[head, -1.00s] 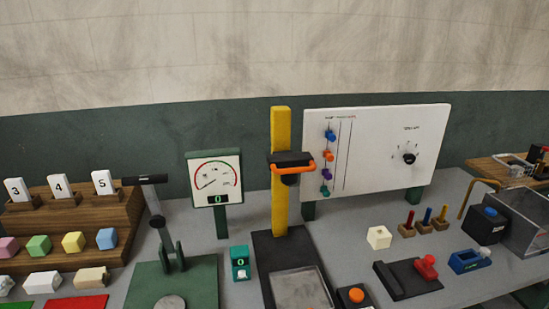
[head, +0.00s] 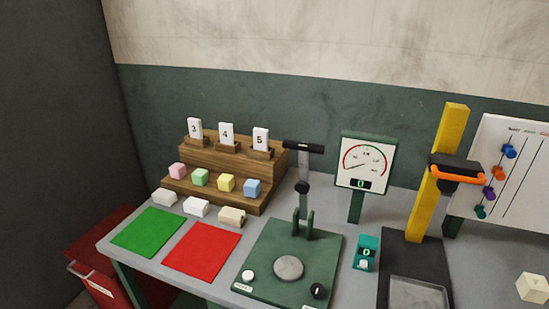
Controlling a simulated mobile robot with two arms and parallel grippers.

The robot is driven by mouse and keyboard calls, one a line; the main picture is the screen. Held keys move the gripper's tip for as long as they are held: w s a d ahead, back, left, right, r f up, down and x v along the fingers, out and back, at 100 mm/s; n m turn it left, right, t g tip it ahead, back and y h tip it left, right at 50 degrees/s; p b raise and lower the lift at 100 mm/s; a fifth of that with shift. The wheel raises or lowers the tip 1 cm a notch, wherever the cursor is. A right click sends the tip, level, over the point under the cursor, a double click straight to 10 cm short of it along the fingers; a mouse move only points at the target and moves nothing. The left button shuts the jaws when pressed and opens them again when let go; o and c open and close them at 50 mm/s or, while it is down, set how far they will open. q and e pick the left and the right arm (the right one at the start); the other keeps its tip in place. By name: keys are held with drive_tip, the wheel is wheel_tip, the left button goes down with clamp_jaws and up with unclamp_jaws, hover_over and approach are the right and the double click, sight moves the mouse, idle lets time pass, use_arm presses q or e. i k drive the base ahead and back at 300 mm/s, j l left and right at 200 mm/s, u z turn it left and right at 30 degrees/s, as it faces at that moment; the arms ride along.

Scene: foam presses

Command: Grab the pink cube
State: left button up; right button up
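The pink cube (head: 178,171) sits at the left end of a row of coloured cubes on the lower step of the wooden stepped rack (head: 218,190). A green cube (head: 200,177) is beside it on the right, then a yellow cube (head: 226,183) and a blue cube (head: 252,187). Neither of my grippers shows in the head view.
White and beige blocks (head: 196,207) lie in front of the rack. A green mat (head: 149,232) and a red mat (head: 202,250) lie flat at the table's front left. A green lever press (head: 262,262) stands right of the rack. A red cabinet (head: 90,262) is left of the table.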

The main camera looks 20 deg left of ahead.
sight(177, 170)
drive_tip(key=u, duration=1.3)
